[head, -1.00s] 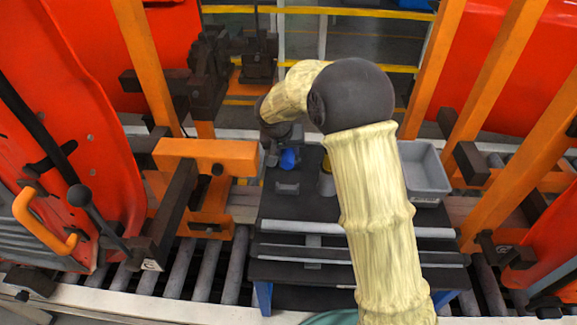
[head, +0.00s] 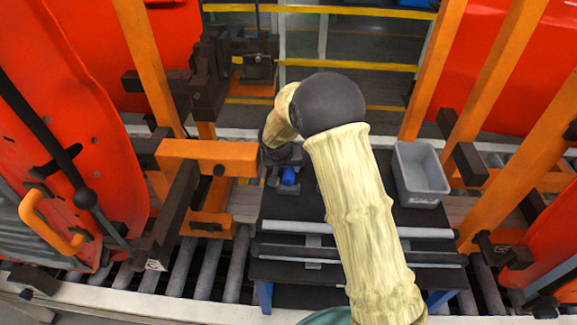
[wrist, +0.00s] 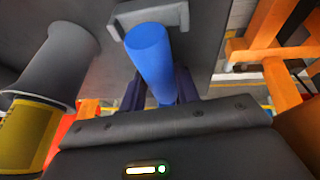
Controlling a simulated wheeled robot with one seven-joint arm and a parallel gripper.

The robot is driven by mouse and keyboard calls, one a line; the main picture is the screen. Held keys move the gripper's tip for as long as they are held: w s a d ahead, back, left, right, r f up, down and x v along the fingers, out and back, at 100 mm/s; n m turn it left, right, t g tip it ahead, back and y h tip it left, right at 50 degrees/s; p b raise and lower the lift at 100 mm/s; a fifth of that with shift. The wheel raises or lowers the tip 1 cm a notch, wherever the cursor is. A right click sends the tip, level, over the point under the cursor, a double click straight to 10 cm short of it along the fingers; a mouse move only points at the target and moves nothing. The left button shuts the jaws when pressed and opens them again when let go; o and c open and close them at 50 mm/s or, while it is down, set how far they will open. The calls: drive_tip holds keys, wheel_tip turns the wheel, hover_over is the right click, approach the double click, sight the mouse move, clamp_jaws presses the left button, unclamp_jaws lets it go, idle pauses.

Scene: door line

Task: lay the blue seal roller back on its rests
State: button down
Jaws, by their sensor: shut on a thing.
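The blue seal roller (head: 288,177) lies between the jaws of my gripper (head: 286,168), just over the dark work table (head: 312,210). In the wrist view the roller (wrist: 152,62) points away between my two dark fingers (wrist: 158,92), which are shut on it. A grey bracket-shaped rest (wrist: 120,24) is at the roller's far end, close to it or touching. I cannot tell whether the roller bears on it. The other rest is hidden by my gripper.
A grey bin (head: 421,175) stands at the table's right. A yellow-banded grey thing (wrist: 28,130) is left of my gripper in the wrist view. An orange clamp frame (head: 205,155) stands close to the left. Pale bars (head: 350,229) cross the table's front.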

drive_tip(key=shift+f+b, duration=0.3)
drive_tip(key=shift+b, duration=0.15)
drive_tip(key=c, duration=1)
unclamp_jaws()
drive_tip(key=shift+r+p, duration=0.3)
drive_tip(key=shift+p, duration=0.5)
drive_tip(key=shift+s+a+r+b, duration=0.1)
drive_tip(key=shift+r+b, duration=0.15)
drive_tip(key=shift+b, duration=0.25)
drive_tip(key=b+v, duration=0.1)
drive_tip(key=v, duration=0.4)
drive_tip(key=b+v, duration=0.2)
drive_tip(key=v, duration=0.4)
drive_tip(key=b+v, duration=0.1)
drive_tip(key=v, duration=0.4)
drive_tip(key=shift+s+r+b, duration=0.1)
drive_tip(key=shift+s+b, duration=0.25)
drive_tip(key=shift+s, duration=0.15)
drive_tip(key=shift+g+y, duration=0.9)
drive_tip(key=s+d+f, duration=0.3)
drive_tip(key=s+d, duration=0.3)
drive_tip(key=d, duration=0.1)
drive_tip(key=s+d+f, duration=0.3)
drive_tip(key=s+d, duration=0.3)
drive_tip(key=s, duration=0.1)
drive_tip(key=s+d+f, duration=0.3)
drive_tip(key=s+d, duration=0.3)
drive_tip(key=d, duration=0.1)
drive_tip(key=shift+s+d+f, duration=0.25)
drive_tip(key=shift+d+f, duration=0.1)
